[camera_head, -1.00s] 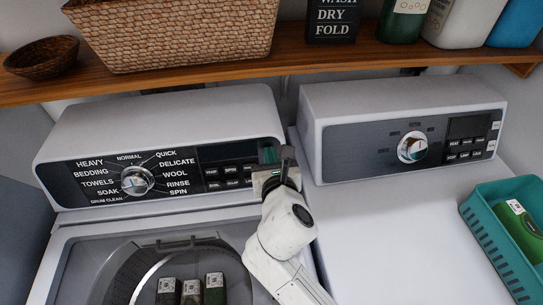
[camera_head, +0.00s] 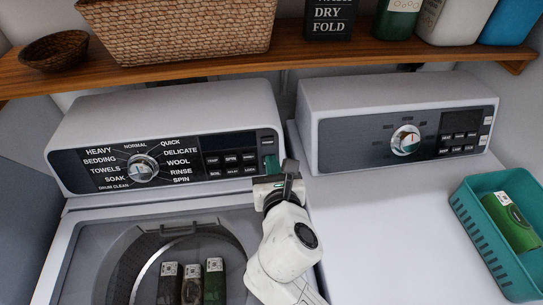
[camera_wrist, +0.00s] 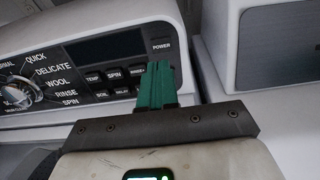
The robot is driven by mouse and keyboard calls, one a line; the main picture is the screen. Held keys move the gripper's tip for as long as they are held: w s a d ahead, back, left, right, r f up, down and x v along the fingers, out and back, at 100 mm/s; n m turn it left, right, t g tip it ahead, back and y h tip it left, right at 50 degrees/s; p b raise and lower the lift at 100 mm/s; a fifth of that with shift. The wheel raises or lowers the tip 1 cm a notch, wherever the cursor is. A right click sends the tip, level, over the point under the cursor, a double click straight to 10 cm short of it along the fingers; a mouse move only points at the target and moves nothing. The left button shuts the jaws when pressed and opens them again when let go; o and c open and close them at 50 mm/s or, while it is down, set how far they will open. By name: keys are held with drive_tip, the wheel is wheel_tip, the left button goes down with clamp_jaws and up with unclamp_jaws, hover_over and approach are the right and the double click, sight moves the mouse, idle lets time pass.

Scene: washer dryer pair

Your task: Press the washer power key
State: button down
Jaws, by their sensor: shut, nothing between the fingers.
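The washer (camera_head: 165,115) stands at the left with a dark control panel and a round dial. Its power key (camera_head: 267,140) is at the panel's upper right end. The wrist view shows the same key (camera_wrist: 161,45), labelled POWER, just above the fingertips. My gripper (camera_head: 270,158) has green fingers, shut and empty, at the right end of the panel below the key. In the wrist view, my gripper (camera_wrist: 157,64) covers the panel below the key. I cannot tell whether the fingertips touch the panel.
Smaller keys (camera_head: 231,165) sit left of my fingers. The dryer (camera_head: 400,115) stands to the right. A teal basket (camera_head: 470,222) with a green item is on its top. The washer drum (camera_head: 150,250) holds several dark items. A wooden shelf (camera_head: 170,70) crosses above.

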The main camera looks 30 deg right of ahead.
drive_tip(key=v, duration=0.6)
drive_tip(key=shift+b, duration=0.4)
drive_tip(key=shift+s+f, duration=0.1)
drive_tip(key=shift+s, duration=0.05)
idle(0.3)
